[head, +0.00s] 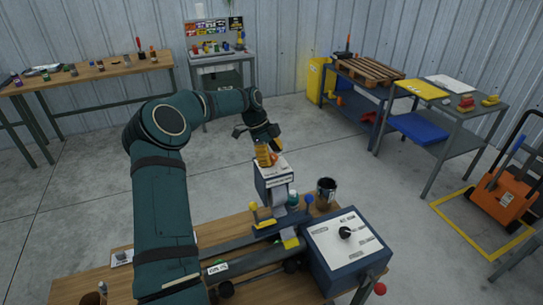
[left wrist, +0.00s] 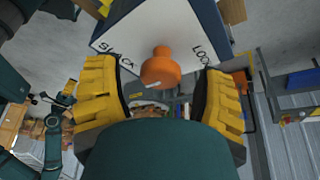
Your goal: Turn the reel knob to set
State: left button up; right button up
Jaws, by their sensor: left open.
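The reel knob (left wrist: 161,68) is orange and sits on a pale plate (left wrist: 150,30) in the left wrist view. The plate carries a word like SLACK at left and LOCK at right; no SET mark can be read. A small white mark shows low on the knob, left of its middle. My left gripper (left wrist: 163,98) is open, its yellow ribbed fingers on either side of the knob with gaps visible. In the head view the left gripper (head: 267,156) is over the blue upright box (head: 273,180) and hides most of the knob. My right gripper is not in view.
A blue box (head: 322,265) with a white panel and black knob (head: 344,232) stands right of the upright. A dark can (head: 326,190), a yellow-topped lever (head: 254,210) and a blue-topped lever (head: 309,200) are close by. Other benches stand along the walls, with open floor between.

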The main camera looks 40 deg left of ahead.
pick_arm(q)
jog(key=shift+c, duration=0.2)
grip_shut()
jog(key=shift+f, duration=0.1)
jog(key=n+b, duration=0.1)
jog(key=n, duration=0.1)
jog(key=n+t+y+b, duration=0.1)
jog(key=n+b, duration=0.1)
jog(key=n, duration=0.1)
jog(key=shift+s+d+f+t, duration=0.1)
jog(key=shift+t, duration=0.2)
jog(key=shift+n+t+y+b, duration=0.6)
jog(key=shift+n+b, duration=0.7)
jog(key=shift+n, duration=1)
